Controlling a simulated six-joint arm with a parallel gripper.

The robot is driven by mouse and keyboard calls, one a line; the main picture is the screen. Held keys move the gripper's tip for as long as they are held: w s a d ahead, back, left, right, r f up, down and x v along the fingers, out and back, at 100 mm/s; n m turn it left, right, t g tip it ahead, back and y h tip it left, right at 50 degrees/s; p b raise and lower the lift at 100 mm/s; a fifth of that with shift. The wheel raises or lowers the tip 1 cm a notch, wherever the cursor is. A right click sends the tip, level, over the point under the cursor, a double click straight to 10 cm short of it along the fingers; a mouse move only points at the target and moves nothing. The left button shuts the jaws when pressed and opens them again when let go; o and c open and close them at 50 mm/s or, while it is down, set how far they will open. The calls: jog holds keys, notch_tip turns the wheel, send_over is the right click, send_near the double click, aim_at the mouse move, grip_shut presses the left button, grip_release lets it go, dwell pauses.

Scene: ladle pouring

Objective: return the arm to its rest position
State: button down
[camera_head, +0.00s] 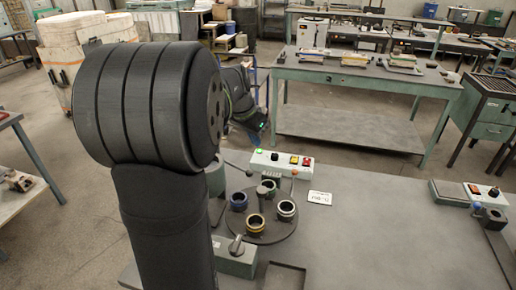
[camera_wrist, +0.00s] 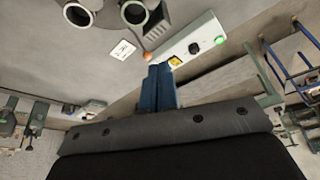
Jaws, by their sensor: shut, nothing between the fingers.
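My gripper (camera_wrist: 159,72) shows in the wrist view as two blue fingers lying together, with nothing between them. It appears to be in the air, with the fingers overlapping the view of a white control box (camera_wrist: 197,42). In the head view my large dark arm link fills the left foreground. My dark wrist shows behind it, above the far edge of the workbench (camera_head: 375,235), and the fingertips are not clear there.
The control box also shows in the head view (camera_head: 282,164), behind the plate. A white label card (camera_head: 319,198) lies to its right. A green block (camera_head: 234,257) with a knob stands in front of the plate. A second control box (camera_head: 470,195) sits far right. The bench between is clear.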

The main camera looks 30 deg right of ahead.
jog(key=shift+a+r, duration=0.15)
jog(key=shift+r, duration=0.25)
jog(key=shift+f, duration=0.1)
notch_tip(320, 180, down, 10)
jog(key=shift+a, duration=0.15)
dwell(0.5)
